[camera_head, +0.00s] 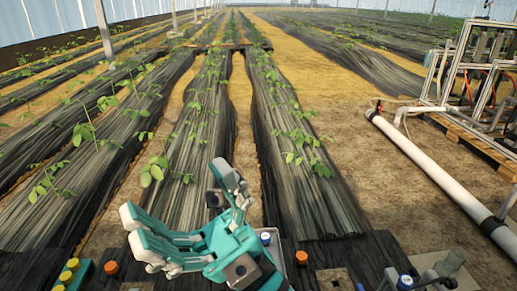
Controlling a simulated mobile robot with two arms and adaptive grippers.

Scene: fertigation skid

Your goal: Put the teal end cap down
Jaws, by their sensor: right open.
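My right gripper (180,192), teal with pale grey finger pads, is at the bottom centre, above the front edge of the dark work surface. Its fingers are spread apart, pointing up and left, and I see nothing held between them. I cannot make out a teal end cap for certain; the gripper's own teal body hides part of the surface behind it. My left gripper is not in view.
A teal block with yellow knobs (72,264) is at the lower left. A white pipe (430,165) and a framed skid (470,75) are at right. Plant rows lie beyond.

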